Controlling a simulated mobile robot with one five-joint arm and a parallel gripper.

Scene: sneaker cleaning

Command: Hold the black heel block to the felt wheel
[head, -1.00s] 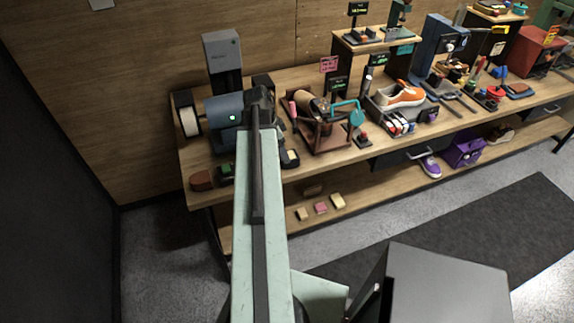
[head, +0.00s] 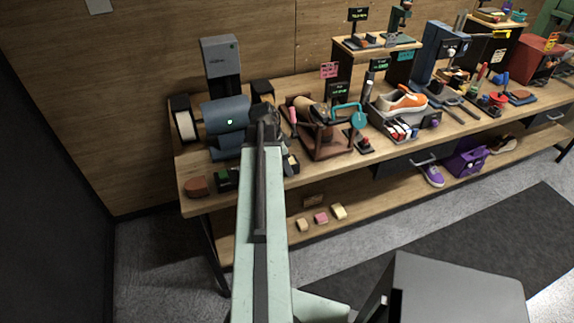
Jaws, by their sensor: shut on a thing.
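The grinding machine has a blue motor housing (head: 225,113) at the left end of the bench. A pale wheel (head: 187,125), which may be the felt wheel, sits in a dark guard on its left; the right side is mostly hidden by my arm. My gripper (head: 262,113) is a small dark shape at the far end of my arm, close to the right side of the motor. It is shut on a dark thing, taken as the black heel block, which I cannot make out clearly. I cannot tell whether it touches a wheel.
A brown oval piece (head: 197,187) and a dark box with a green top (head: 226,179) lie at the bench's front left. Further right is a tray with an orange shoe (head: 402,103).

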